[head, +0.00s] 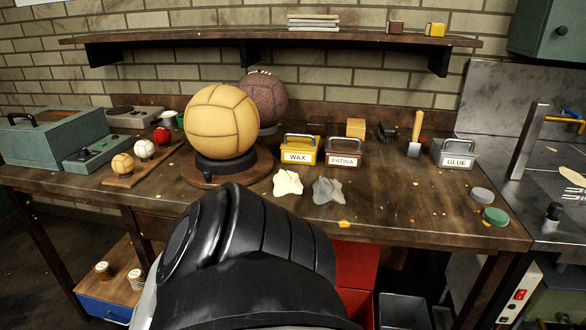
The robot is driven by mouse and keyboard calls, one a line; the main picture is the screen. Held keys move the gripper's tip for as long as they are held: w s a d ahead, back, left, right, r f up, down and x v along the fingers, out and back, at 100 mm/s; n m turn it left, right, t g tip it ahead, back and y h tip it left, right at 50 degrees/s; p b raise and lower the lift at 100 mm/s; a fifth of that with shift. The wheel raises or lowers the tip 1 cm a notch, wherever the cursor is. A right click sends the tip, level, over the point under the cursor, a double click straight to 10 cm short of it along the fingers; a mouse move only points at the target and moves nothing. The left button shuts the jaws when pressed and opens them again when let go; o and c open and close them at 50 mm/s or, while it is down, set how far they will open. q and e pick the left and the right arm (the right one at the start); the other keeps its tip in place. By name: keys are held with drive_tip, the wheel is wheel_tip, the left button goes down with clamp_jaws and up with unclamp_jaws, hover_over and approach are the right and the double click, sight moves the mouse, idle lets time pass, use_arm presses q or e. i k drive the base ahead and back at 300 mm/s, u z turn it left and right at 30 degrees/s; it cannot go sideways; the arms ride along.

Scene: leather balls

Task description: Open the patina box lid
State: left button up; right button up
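In the head view the patina box (344,153) is a small brown box with a white PATINA label and a metal handle on its lid. It stands on the wooden workbench (400,205), just right of the yellow WAX box (299,151). Its lid looks shut. A large black part of my own arm fills the lower middle of the view, in front of the bench. Neither of my grippers shows.
A large tan ball (221,121) stands left of the boxes, with a dark ball (264,98) behind it. Two cloths, white (287,183) and grey (328,190), lie in front of the boxes. A grey GLUE box (456,153) stands at right. A shelf (270,38) hangs above.

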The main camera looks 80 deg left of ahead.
sight(343, 145)
drive_tip(key=u, duration=2.45)
